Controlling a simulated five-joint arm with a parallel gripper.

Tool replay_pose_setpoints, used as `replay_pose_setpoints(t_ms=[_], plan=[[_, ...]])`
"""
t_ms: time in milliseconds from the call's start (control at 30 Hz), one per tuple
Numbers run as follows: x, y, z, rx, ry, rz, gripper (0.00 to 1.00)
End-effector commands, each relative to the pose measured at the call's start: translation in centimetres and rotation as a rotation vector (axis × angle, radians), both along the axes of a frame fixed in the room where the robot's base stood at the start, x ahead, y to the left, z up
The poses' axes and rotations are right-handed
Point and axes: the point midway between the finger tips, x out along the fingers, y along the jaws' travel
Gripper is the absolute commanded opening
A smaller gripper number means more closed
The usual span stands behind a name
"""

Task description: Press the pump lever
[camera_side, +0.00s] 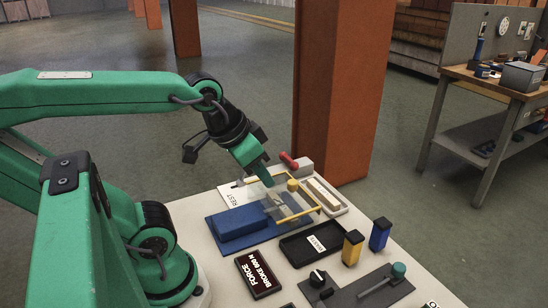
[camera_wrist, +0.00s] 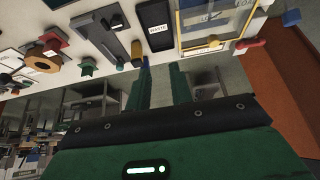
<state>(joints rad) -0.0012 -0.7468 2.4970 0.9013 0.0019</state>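No part is legibly marked as the pump lever. A teal knob (camera_side: 398,270) stands at one end of a dark grey plate (camera_side: 372,286) at the front right of the table; a teal knob (camera_wrist: 87,67) also shows in the wrist view. A red handle (camera_side: 289,160) sticks out of a grey block at the back. I cannot tell which is the pump lever. My gripper (camera_side: 265,176) is above the table's back, near the clear cover in the picture, with its fingers pointing down to the right. In the wrist view its two green fingers (camera_wrist: 161,85) are apart with nothing between them.
A yellow-framed clear cover (camera_side: 322,205) stands beside a blue block (camera_side: 240,222). An orange pillar (camera_side: 340,90) rises behind.

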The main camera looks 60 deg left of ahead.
Motion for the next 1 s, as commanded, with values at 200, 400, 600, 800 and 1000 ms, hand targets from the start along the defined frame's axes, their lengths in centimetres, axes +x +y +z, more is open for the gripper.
replay_pose_setpoints(t_ms=[200,400,600,800,1000], plan=[[0.8,0.5,0.6,0.012,0.021,-0.001,0.0],[2.6,1.6,1.6,0.034,0.064,-0.011,0.0],[5.0,3.3,2.6,0.059,0.12,-0.025,0.0],[7.5,5.3,3.4,0.076,0.178,-0.043,0.0],[9.9,7.6,3.6,0.087,0.237,-0.062,0.0]])
